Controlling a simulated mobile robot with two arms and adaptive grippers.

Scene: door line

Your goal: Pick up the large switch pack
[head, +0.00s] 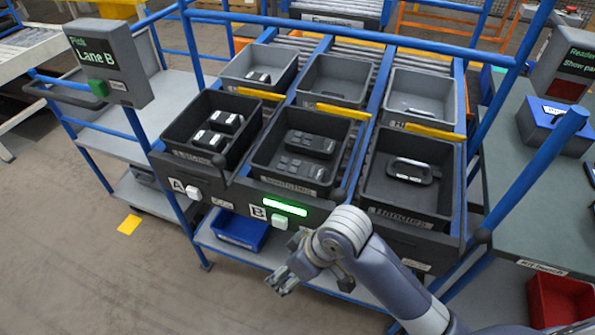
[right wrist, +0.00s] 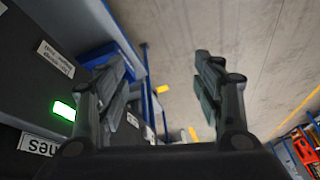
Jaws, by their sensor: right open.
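Two dark packs with rows of raised keys lie in the front middle bin (head: 258,160), under the lit letter B: a rear pack (head: 311,144) and a front pack (head: 301,168). They look like switch packs; I cannot tell for sure which is the large one. My right gripper (head: 284,279) is below and in front of the bin's front edge, outside it and apart from the packs. In the right wrist view it (right wrist: 160,92) is open, with nothing between its fingers. My left gripper is not in view.
A sign (head: 97,62) reads "Pick Lane B". The left bin (head: 178,128) holds black-and-white parts; the right bin (head: 440,195) holds a handle. A green light (head: 285,207) glows at lane B. A blue rail (head: 350,32) crosses above. A blue bin (head: 240,231) sits on the lower shelf.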

